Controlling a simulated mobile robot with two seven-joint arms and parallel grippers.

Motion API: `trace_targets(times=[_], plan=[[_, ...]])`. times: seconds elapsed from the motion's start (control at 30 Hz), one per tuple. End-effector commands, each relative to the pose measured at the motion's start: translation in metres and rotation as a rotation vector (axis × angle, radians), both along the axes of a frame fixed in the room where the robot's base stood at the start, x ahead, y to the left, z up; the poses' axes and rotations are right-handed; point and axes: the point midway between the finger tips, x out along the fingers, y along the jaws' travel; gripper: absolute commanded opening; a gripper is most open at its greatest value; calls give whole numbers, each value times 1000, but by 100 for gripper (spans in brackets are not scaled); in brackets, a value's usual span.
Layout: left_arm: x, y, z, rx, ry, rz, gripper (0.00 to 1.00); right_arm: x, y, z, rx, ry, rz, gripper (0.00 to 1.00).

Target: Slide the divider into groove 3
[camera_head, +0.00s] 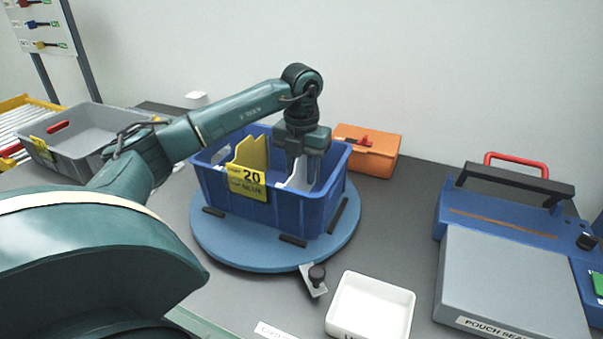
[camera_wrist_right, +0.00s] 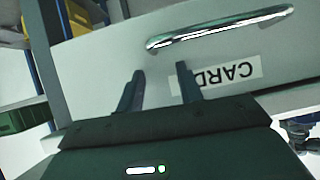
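The blue bin (camera_head: 280,212) stands on a round blue turntable (camera_head: 215,247) in the head view. A yellow divider (camera_head: 252,152) stands upright in its left part. A white divider (camera_head: 299,176) shows in the right part, under and between the fingers of my left gripper (camera_head: 303,170). That gripper points down into the bin. Its fingertips are partly hidden, so I cannot tell whether they are shut on the white divider. The grooves cannot be made out. My right gripper (camera_wrist_right: 160,82) is open and empty in the right wrist view, before a pale drawer front.
A yellow card marked 20 (camera_head: 248,183) hangs on the bin's front. An orange case (camera_head: 378,158) stands behind it. A grey tote (camera_head: 90,130) is left, a white tray (camera_head: 370,308) front right, a pouch sealer (camera_head: 510,285) right. A metal handle (camera_wrist_right: 220,27) is near my right gripper.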

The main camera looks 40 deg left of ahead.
Motion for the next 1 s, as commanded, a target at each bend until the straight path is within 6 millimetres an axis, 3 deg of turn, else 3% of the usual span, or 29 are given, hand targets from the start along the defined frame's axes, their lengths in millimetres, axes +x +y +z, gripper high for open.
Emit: trace_targets(times=[0.3,0.5,0.7,1.0], plan=[[1,-1,70,-2,-7,-1,29,0,0,-3,1,0,-2,36],[0,0,109,-1,-4,-1,29,0,-1,8,-2,5,-6,36],[0,0,121,-1,-3,0,29,-1,-6,4,-7,23,-20,36],[0,0,121,-1,-1,0,29,-2,-6,-1,-8,32,-24,36]])
